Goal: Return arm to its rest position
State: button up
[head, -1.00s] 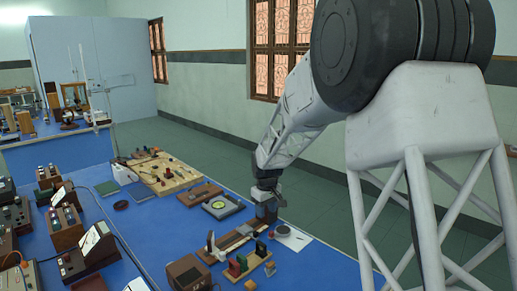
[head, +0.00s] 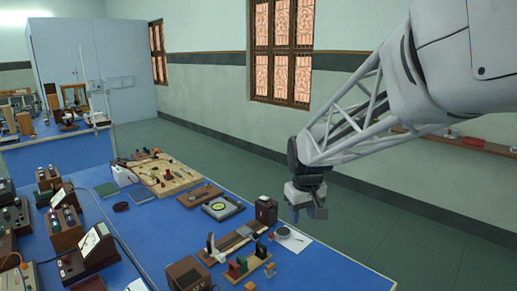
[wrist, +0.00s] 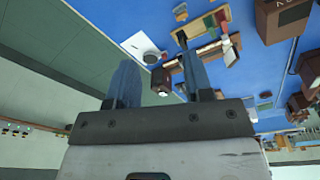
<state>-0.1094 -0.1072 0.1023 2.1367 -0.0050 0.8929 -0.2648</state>
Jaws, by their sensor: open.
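My gripper (head: 307,212) hangs in the air at the right of the blue bench, past its right edge, with the green floor behind it in the head view. In the wrist view my gripper (wrist: 160,85) shows its two fingers spread apart with nothing between them. A dark box (head: 266,210) stands on the bench at the left of my gripper, apart from it. The same box seems to show in the wrist view between the fingertips (wrist: 161,80), well beyond them.
The blue bench (head: 335,265) carries a wooden rail (head: 232,243), a round dial instrument (head: 223,207), a wooden board (head: 165,175) and several meter boxes on the left. A white sheet (head: 294,240) with a dark disc lies near the right edge. Floor space right of the bench is clear.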

jog(key=s+d+m, duration=0.2)
jog(key=s+d, duration=0.1)
jog(key=s, duration=1.1)
jog(key=s+d+m+t, duration=0.1)
jog(key=s+d+m, duration=0.1)
jog(key=s, duration=1.2)
jog(key=shift+s+d+r+m, duration=0.3)
jog(key=shift+s+d+r, duration=0.1)
jog(key=shift+d, duration=0.45)
